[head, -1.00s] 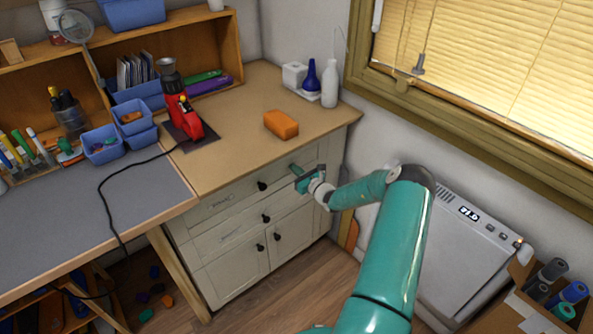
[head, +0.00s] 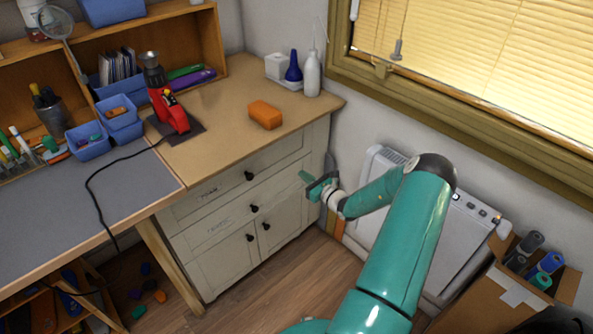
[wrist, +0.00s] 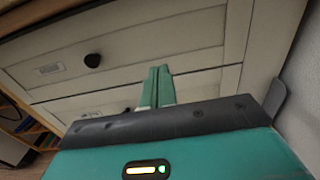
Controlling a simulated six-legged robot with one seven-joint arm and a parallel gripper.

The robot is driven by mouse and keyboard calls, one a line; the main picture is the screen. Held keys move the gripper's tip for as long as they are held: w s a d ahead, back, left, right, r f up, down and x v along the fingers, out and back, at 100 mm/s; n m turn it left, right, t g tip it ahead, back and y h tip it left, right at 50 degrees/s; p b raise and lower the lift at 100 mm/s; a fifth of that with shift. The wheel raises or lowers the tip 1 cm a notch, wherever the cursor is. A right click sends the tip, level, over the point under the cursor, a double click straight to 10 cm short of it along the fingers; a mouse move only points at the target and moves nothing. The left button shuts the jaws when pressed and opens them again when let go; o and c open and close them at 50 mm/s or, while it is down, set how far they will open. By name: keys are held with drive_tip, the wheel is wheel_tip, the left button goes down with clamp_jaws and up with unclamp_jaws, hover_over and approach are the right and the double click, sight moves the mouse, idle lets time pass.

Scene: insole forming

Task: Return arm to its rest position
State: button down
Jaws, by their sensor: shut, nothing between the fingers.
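My gripper (head: 306,179) is in front of the right part of the white cabinet (head: 215,263), below the level of the wooden worktop. In the wrist view its two green fingers (wrist: 160,74) are together with nothing between them. The cabinet's pale drawer fronts (wrist: 190,35) fill most of the wrist view behind the fingers. My green arm reaches up from the bottom of the head view and bends left toward the cabinet. I cannot tell whether the fingertips touch the cabinet.
An orange block (head: 265,115) and a red heat tool (head: 172,113) are on the worktop (head: 225,135). A white heater (head: 380,165) stands by the wall behind my arm. A cardboard box (head: 515,290) with rolls is at the right. Floor (head: 265,300) shows clear before the cabinet.

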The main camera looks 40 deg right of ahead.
drive_tip(key=shift+s, duration=0.5)
drive_tip(key=w+a+r+n+g+y, duration=0.2)
drive_tip(key=a+r+n+g+y, duration=0.15)
drive_tip(key=a+r+n, duration=0.4)
drive_tip(key=w+a+r+n+g+y, duration=0.15)
drive_tip(key=a+r+n+y, duration=0.3)
drive_tip(key=a, duration=0.55)
drive_tip(key=s+a+r+n+g, duration=0.3)
drive_tip(key=a+r+n+g, duration=0.15)
drive_tip(key=a, duration=0.25)
drive_tip(key=s+a+r+n+g, duration=0.3)
drive_tip(key=a+r+n, duration=0.15)
drive_tip(key=a, duration=0.25)
drive_tip(key=s+a+r+n+h, duration=0.4)
drive_tip(key=s+r+n, duration=0.3)
drive_tip(key=s, duration=0.4)
drive_tip(key=s+a+r+n+h, duration=0.4)
drive_tip(key=s+r+n, duration=0.3)
drive_tip(key=s, duration=0.4)
drive_tip(key=shift+s+n+h, duration=0.3)
drive_tip(key=shift+a, duration=0.1)
